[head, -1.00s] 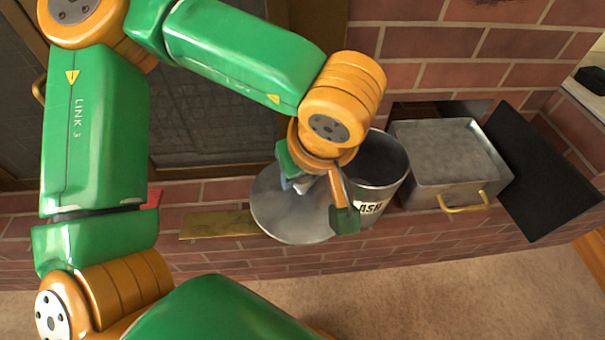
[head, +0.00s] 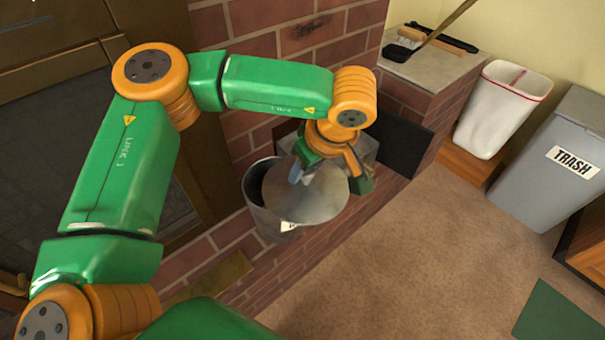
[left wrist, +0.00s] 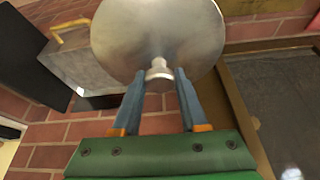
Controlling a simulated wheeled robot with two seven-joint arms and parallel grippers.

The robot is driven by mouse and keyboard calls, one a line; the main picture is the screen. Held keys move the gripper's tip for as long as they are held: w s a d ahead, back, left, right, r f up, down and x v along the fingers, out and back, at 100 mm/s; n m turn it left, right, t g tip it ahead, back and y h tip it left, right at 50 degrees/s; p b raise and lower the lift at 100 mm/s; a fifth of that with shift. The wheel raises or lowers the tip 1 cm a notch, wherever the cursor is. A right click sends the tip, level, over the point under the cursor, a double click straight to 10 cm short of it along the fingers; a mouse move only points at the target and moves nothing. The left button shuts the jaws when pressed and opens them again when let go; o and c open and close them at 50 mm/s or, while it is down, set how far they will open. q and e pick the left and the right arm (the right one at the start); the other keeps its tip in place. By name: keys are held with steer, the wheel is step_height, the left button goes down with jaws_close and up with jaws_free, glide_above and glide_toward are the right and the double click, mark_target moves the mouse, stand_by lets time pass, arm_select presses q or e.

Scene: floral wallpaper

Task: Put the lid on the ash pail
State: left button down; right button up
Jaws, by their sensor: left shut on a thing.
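The round grey metal lid (head: 318,198) hangs from my left gripper (head: 298,176). In the left wrist view, the gripper's blue fingers (left wrist: 159,78) are shut on the lid's small knob (left wrist: 158,68), and the lid's disc (left wrist: 155,30) spreads beyond them. The grey ash pail (head: 262,222) stands upright on the brick hearth. In the head view the lid overlaps the right part of the pail's mouth, and the left part of the opening shows. The lid hides most of the pail's label. I cannot tell the gap between lid and rim. The right gripper is not in view.
A metal box with a brass handle (left wrist: 75,30) and a black panel (head: 405,150) stand beyond the pail. A brass strip (head: 212,278) lies on the hearth (head: 300,262). A white bin (head: 500,110) and grey trash bin (head: 548,165) stand at right.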

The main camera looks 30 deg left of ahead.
arm_select(q)
steer(key=shift+n+g, duration=0.4)
steer(key=shift+n, duration=0.4)
steer(key=w+a+p, duration=0.1)
steer(key=p, duration=0.1)
steer(key=w+a+r+p, duration=0.1)
steer(key=a+p, duration=0.1)
steer(key=shift+w+a+r+p, duration=0.2)
steer(key=shift+w+a+p, duration=0.05)
steer(key=shift+p, duration=0.1)
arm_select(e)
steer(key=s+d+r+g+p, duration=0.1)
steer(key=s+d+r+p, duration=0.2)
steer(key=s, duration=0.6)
arm_select(q)
steer(key=a+f+n+b, duration=0.2)
steer(key=a+f+b, duration=0.3)
steer(key=f, duration=0.3)
steer(key=shift+w+a+g, duration=0.3)
steer(key=shift+w+a, duration=0.05)
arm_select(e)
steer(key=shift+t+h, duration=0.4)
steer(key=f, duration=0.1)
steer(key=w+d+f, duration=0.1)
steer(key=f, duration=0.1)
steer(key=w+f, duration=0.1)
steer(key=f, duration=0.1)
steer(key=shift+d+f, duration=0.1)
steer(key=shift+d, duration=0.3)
